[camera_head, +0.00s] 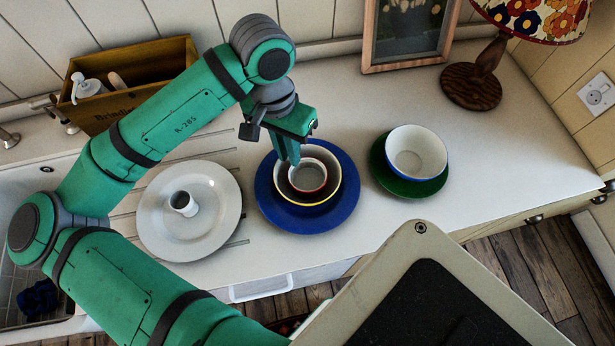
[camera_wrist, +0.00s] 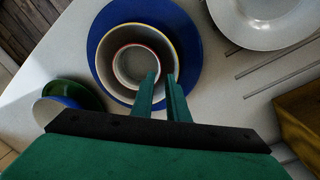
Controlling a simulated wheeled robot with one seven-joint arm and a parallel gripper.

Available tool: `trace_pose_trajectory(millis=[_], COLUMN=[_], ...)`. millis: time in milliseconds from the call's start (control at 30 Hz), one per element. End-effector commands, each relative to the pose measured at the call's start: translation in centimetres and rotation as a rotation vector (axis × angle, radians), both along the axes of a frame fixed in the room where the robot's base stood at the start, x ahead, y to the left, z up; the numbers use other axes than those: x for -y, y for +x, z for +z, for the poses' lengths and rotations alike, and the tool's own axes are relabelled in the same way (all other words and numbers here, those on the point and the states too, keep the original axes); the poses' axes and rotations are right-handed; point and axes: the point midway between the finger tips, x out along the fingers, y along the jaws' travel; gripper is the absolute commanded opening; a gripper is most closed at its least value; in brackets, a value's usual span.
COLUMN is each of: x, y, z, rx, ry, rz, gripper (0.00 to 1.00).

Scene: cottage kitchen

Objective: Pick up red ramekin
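The red ramekin (camera_head: 308,175) is a small round dish with a red rim and a pale inside. It stands inside a larger yellow-rimmed bowl (camera_head: 335,178), which stands on a blue plate (camera_head: 267,200) on the counter. In the wrist view the ramekin (camera_wrist: 127,68) sits left of my gripper (camera_wrist: 163,78). My gripper (camera_head: 291,158) is over the back left edge of the bowls in the head view. Whether a fingertip touches a rim, I cannot tell.
A white plate with a small cup (camera_head: 183,203) lies to the left. A blue-and-white bowl (camera_head: 416,150) on a green plate (camera_head: 385,178) stands to the right. A wooden box (camera_head: 150,62), a picture frame (camera_head: 408,62) and a lamp (camera_head: 474,84) stand behind. The counter's right end is clear.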

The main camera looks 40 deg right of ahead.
Motion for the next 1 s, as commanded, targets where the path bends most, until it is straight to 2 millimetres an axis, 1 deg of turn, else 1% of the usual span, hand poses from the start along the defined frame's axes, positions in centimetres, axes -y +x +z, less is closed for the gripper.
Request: trace_pose_trajectory(millis=[33, 100, 200, 300, 533, 600, 1000], x=[-0.1, -0.1, 0.0, 0.0, 0.1, 0.1, 0.0], y=[-0.2, -0.3, -0.4, -0.4, -0.4, -0.5, -0.4], z=[-0.8, -1.8, -2.8, -3.4, -3.4, -3.4, -3.3], rx=[-0.001, -0.002, -0.002, 0.0, 0.0, 0.0, 0.0], ry=[0.002, 0.001, 0.0, 0.0, 0.0, 0.0, 0.0], rz=[-0.001, -0.001, -0.001, -0.002, -0.002, -0.003, -0.001], gripper=[0.14, 0.14, 0.14, 0.14, 0.14, 0.0, 0.0])
